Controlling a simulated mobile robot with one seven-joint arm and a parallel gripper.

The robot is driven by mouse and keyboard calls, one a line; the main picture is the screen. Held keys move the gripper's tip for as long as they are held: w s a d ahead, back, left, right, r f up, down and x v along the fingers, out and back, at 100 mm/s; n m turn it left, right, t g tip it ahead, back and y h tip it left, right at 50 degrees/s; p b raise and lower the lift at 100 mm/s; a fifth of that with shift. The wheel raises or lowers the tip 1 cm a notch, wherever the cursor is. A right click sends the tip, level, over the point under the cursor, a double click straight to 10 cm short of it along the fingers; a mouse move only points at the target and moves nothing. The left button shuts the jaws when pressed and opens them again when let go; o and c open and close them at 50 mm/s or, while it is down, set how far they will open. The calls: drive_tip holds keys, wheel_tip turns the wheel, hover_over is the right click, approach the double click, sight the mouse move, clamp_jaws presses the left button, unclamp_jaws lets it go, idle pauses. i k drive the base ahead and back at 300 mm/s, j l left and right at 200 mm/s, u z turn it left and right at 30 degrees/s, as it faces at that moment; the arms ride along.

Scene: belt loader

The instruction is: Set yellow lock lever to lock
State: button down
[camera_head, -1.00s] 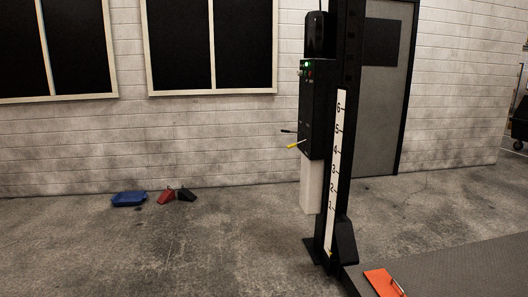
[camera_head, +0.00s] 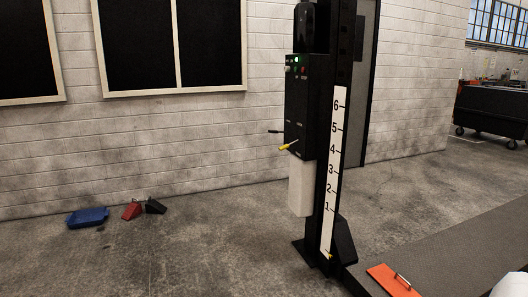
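The yellow lock lever (camera_head: 288,145) sticks out to the left from the lower front of a black control box (camera_head: 306,105). The box is fixed to a black lift post (camera_head: 339,130). A second, black-tipped lever (camera_head: 275,131) shows just above the yellow one. The box carries small buttons and a lit green lamp (camera_head: 296,60) near its top. Labels by the levers are too small to read.
A numbered white scale (camera_head: 332,170) runs down the post. An orange plate with a handle (camera_head: 394,280) lies on the dark platform (camera_head: 440,240) at right. A blue tray (camera_head: 88,217) and red and black wedges (camera_head: 143,208) lie by the wall. Floor left of the post is clear.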

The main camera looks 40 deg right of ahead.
sight(282, 147)
drive_tip(key=i+z, duration=0.4)
drive_tip(key=i+j+z, duration=0.15)
drive_tip(key=i+z, duration=0.3)
drive_tip(key=i+l+z, duration=0.1)
drive_tip(key=i+z, duration=0.35)
drive_tip(key=i+j+z, duration=0.1)
drive_tip(key=i+z, duration=0.4)
drive_tip(key=i+l+z, duration=0.1)
drive_tip(key=i+z, duration=0.35)
drive_tip(key=i, duration=0.85)
